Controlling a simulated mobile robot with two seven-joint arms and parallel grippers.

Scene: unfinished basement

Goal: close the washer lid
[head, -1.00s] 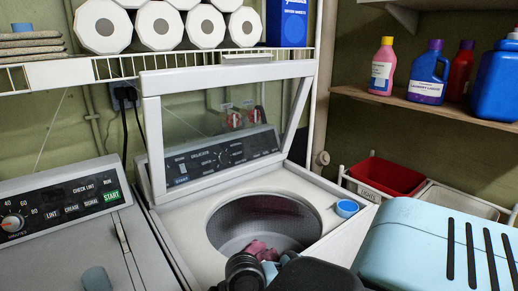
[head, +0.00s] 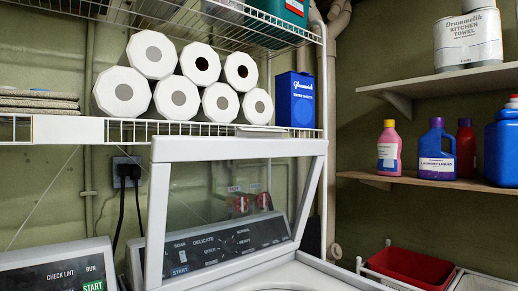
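The washer lid (head: 240,149) is open and stands raised at the back of the washer. It has a white frame around a clear window, and the control panel (head: 225,245) shows through it. The washer's white top (head: 315,277) shows only along the bottom edge, with a sliver of the tub opening. The rest of the washer is below the picture. Neither of my grippers is in view.
A wire shelf (head: 70,129) with paper rolls (head: 180,97) and a blue box (head: 295,100) runs just above and behind the lid. A wooden shelf (head: 400,180) with bottles is at right, above a red bin (head: 408,268). A dryer panel (head: 55,272) is at lower left.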

